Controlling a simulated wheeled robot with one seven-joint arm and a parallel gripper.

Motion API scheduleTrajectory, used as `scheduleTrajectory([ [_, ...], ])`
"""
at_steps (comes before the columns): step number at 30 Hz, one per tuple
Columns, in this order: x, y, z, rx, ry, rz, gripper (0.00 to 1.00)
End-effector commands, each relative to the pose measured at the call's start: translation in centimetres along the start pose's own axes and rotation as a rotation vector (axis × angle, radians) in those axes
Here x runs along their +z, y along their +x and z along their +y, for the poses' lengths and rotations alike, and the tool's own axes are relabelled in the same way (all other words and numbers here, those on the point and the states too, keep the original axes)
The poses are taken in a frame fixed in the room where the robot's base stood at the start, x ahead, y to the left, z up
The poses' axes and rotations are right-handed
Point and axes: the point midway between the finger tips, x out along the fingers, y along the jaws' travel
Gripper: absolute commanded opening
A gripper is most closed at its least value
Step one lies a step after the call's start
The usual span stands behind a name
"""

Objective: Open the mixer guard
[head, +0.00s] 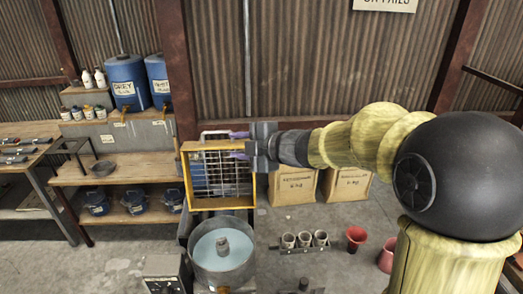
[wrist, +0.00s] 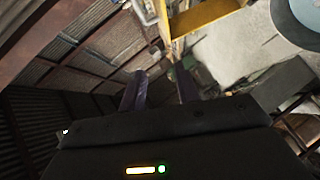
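The mixer guard (head: 254,190) is a yellow frame with wire mesh. It stands upright at the rear of the round mixer bowl (head: 222,274), with a pale handle bar (head: 214,133) along its top. The bowl's blue contents and central hub are uncovered in the head view. My gripper (head: 236,145) is at the guard's upper right corner, its purple fingers pointing left. In the wrist view the fingers (wrist: 160,88) are spread apart, with the yellow frame (wrist: 200,18) just beyond them. I see nothing clamped between them; whether a finger touches the guard I cannot tell.
A control box (head: 164,276) stands left of the bowl. Cardboard boxes (head: 293,187) stand behind. A wooden bench (head: 130,168) with blue drums (head: 127,82) is at the left.

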Motion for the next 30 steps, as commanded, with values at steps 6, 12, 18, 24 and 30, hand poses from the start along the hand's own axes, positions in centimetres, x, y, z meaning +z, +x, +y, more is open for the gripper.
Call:
scheduleTrajectory([
  [6, 0.1, -4.4, -0.1, 0.004, -0.001, -0.003, 0.32],
  [12, 0.0, -6.7, 0.0, 0.003, 0.001, -0.001, 0.32],
  [18, 0.0, -7.0, 0.1, 0.001, 0.000, 0.001, 0.32],
  [24, 0.1, -7.0, 0.0, 0.004, 0.006, -0.004, 0.14],
  [30, 2.6, -7.1, -0.9, 0.058, 0.132, -0.118, 0.00],
])
